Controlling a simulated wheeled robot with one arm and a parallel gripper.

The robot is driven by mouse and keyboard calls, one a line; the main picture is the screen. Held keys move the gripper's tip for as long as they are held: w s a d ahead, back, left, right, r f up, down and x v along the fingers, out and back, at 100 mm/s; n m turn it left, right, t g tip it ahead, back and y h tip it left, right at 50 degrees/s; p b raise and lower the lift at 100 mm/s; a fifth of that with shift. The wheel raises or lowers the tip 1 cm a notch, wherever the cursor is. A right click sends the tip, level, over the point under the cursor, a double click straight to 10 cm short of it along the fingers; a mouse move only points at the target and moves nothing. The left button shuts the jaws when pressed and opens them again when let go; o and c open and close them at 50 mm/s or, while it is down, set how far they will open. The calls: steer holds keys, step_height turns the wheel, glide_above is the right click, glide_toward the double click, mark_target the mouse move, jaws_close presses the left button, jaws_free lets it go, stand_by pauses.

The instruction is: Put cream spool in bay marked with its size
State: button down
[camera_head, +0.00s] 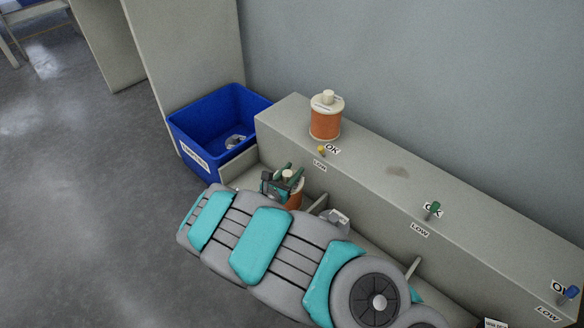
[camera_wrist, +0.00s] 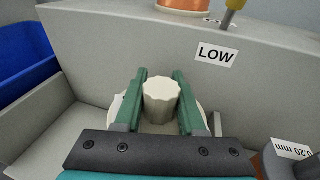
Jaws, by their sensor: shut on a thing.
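My gripper (camera_wrist: 158,85) is shut on the cream knob of a cream spool (camera_wrist: 161,100), with one green finger on each side. In the head view the same spool (camera_head: 293,196) shows orange-copper winding, partly hidden by my gripper (camera_head: 285,170) and arm. It is upright in or just above the leftmost bay (camera_head: 236,167) of the low row. I cannot tell whether its base touches the bay floor. A second cream spool (camera_head: 326,118) with copper winding stands upright on the ledge above. A "0.20 mm" label (camera_wrist: 292,149) shows at the right of the wrist view.
A blue bin (camera_head: 220,118) stands left of the bays. The grey ledge (camera_head: 380,172) carries OK and LOW labels with yellow, green and blue levers. Low dividers separate the bays. My arm hides much of the row. Open floor lies left.

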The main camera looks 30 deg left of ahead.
steer(key=shift+f, duration=1.95)
steer(key=c, duration=0.5)
jaws_free()
steer(key=shift+s, duration=0.2)
steer(key=s+r, duration=0.2)
steer(key=s, duration=0.9)
steer(key=shift+s+a+p, duration=0.15)
steer(key=shift+s+p, duration=0.1)
steer(key=shift+p, duration=0.1)
